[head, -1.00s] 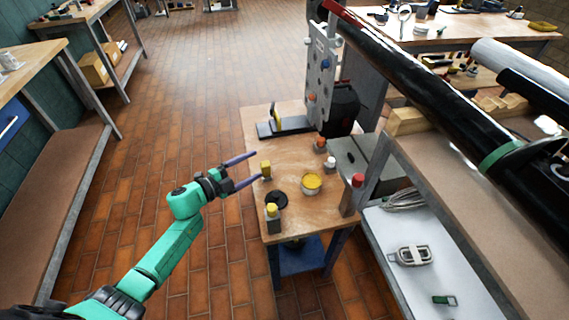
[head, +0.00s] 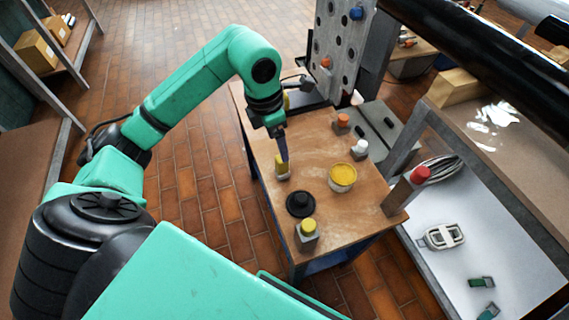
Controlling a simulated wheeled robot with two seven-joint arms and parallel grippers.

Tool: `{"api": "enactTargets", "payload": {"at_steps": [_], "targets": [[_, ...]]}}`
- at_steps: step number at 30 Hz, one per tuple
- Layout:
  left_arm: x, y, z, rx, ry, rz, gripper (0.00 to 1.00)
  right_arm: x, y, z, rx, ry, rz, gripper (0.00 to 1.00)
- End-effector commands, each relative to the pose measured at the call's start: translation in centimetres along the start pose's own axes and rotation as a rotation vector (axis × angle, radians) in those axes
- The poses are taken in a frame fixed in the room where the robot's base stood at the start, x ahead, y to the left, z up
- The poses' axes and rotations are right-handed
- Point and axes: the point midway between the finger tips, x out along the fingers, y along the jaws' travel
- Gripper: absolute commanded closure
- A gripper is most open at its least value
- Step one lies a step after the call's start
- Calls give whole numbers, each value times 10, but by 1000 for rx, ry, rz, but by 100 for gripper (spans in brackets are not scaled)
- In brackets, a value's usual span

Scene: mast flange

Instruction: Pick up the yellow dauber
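A small upright yellow piece on a pale base (head: 282,167), which looks like the yellow dauber, stands on the wooden table top (head: 318,204). A grey block with a yellow cap (head: 307,230) stands at the table's near edge, and an open pot of yellow (head: 342,178) stands to the right. My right gripper is not in view.
A black round lid (head: 300,204) lies between the yellow piece and the yellow-capped block. A holed upright plate (head: 340,50) rises behind.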

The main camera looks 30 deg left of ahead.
Motion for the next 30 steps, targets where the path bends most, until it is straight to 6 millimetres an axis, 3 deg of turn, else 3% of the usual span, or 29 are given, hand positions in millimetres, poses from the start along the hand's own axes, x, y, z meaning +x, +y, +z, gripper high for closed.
{"api": "enactTargets", "payload": {"at_steps": [3, 15, 18, 23, 24, 30], "targets": [[34, -2, -1, -1, 3, -8, 20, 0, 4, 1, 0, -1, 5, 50], [101, -3, -1, -2, 0, -8, 20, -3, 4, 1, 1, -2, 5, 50], [111, -3, -1, -1, -1, -5, 20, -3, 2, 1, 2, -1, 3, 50], [112, -2, -1, 0, -2, -4, 20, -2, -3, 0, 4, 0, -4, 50], [112, -2, -1, 0, -2, -4, 24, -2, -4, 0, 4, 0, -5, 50], [111, -2, -1, 0, -2, -4, 100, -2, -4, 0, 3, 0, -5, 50]]}}
